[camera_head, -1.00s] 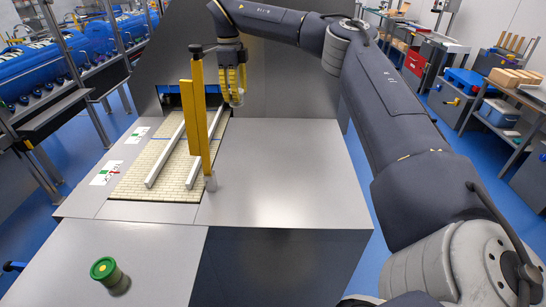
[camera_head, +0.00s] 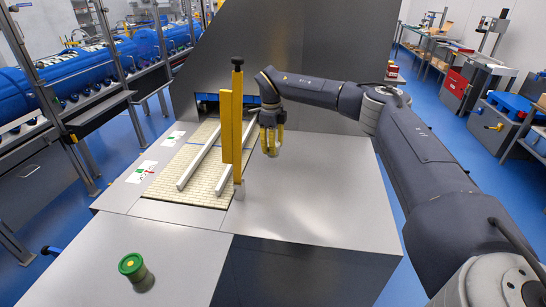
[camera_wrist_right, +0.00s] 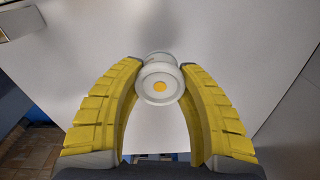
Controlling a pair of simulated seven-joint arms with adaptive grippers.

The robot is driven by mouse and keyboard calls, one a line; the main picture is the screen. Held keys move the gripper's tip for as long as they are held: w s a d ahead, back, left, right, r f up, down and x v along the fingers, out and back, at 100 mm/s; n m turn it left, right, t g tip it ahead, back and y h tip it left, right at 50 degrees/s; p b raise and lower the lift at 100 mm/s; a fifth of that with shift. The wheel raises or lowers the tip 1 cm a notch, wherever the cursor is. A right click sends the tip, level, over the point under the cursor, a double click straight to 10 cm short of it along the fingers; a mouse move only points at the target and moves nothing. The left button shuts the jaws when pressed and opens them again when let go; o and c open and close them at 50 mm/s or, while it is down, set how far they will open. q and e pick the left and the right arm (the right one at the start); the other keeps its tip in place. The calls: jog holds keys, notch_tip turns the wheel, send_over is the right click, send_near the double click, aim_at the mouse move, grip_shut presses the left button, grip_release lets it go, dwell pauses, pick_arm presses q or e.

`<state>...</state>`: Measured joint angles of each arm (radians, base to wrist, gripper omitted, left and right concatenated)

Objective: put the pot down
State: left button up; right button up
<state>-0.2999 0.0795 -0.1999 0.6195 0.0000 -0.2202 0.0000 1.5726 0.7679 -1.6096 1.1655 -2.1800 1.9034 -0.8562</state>
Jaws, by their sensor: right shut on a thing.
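The pot (camera_wrist_right: 160,82), pale grey with a yellow dot on its end, sits between the fingertips of my right gripper (camera_wrist_right: 159,84) in the right wrist view. The fingers are shut on it from both sides. In the head view my right gripper (camera_head: 271,142) points down over the grey metal table (camera_head: 305,195), just right of the yellow post. The pot is too small there to make out clearly, and whether it touches the table cannot be told. My left gripper is out of view.
A yellow post (camera_head: 231,125) stands close left of my right gripper. Left of it, rails (camera_head: 202,150) run over a pale ribbed bed. A green-topped pot (camera_head: 133,269) stands on the front table. The table right of the gripper is clear.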

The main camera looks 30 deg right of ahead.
aim_at(273, 157)
jog(key=shift+f, duration=2.15)
jog(key=shift+f, duration=0.15)
jog(key=o, duration=1.2)
notch_tip(273, 157, up, 12)
jog(key=shift+w+a+r, duration=0.1)
jog(key=shift+a+r, duration=0.05)
